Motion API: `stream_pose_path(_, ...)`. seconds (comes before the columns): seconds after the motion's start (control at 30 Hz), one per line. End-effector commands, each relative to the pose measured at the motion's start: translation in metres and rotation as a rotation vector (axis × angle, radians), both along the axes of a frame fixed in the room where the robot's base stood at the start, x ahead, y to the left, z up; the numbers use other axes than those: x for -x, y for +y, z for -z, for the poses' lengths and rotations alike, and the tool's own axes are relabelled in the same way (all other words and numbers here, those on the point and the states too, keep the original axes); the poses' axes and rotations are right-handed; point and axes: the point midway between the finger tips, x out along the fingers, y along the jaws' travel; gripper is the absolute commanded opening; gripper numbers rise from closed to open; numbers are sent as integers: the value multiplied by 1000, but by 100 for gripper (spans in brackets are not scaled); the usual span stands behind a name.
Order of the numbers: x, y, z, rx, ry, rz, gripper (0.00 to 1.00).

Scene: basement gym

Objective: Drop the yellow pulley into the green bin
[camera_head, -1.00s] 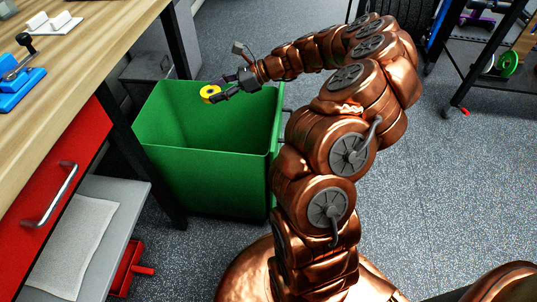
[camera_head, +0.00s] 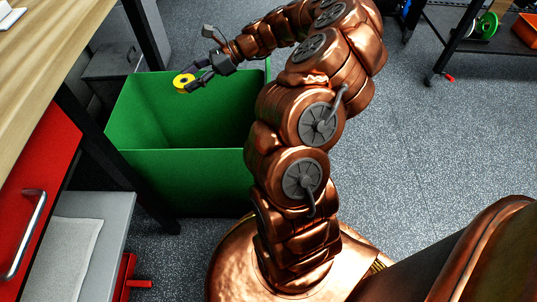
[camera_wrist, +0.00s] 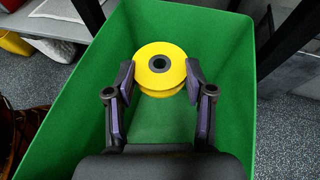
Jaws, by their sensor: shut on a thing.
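The yellow pulley (camera_head: 184,83) is a round grooved wheel with a dark centre hole. It also shows in the wrist view (camera_wrist: 160,66), between the two fingers. My gripper (camera_head: 192,83) is shut on the pulley; in the wrist view its fingertips (camera_wrist: 160,78) press on the pulley's two sides. The green bin (camera_head: 180,180) is open at the top and stands on the floor beside the workbench. The pulley is held over the bin's opening. In the wrist view the bin's green walls (camera_wrist: 235,60) surround the pulley, and the part of the bin floor that shows looks empty.
A workbench with a wooden top (camera_head: 45,55) and a red drawer (camera_head: 35,170) stands to the left. A grey box (camera_head: 110,62) sits behind the bin. A rack with a green wheel (camera_head: 487,25) is at the far right. The speckled floor (camera_head: 400,150) between is clear.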

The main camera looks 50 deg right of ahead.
Motion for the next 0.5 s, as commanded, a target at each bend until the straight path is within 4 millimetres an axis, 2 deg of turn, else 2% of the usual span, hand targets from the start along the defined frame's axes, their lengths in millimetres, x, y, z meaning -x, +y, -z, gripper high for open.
stream_pose_path(0.03, 0, 0, 11, 0, 0, 0, 18)
stream_pose_path(0.2, 0, 0, 22, -1, 0, 0, 18)
stream_pose_path(0.5, 0, 0, 24, -1, 0, 0, 18)
